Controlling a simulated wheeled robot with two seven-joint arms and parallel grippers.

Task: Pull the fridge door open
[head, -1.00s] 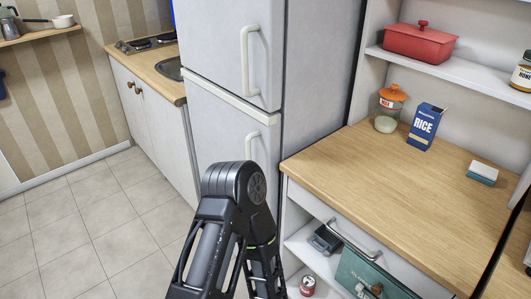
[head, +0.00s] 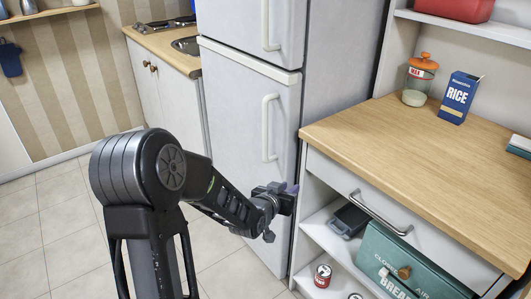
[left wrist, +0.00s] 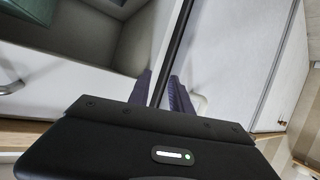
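The pale grey fridge has an upper door (head: 235,25) and a lower door (head: 235,125), both shut, each with a white vertical handle. The upper handle (head: 267,25) and the lower handle (head: 266,130) are near the right edge. My left gripper (head: 293,188) is low in front of the fridge's right edge, below the lower handle and apart from it. In the left wrist view its two dark purple fingers (left wrist: 159,80) stand apart with nothing between them. A pale curved handle end (left wrist: 203,104) shows just right of the right finger. My right gripper is out of view.
A wooden counter (head: 415,150) with a drawer handle (head: 380,213), open shelf and teal bread box (head: 400,262) stands close right of the gripper. A can (head: 322,276) sits on the low shelf. Tiled floor (head: 60,235) is free at left.

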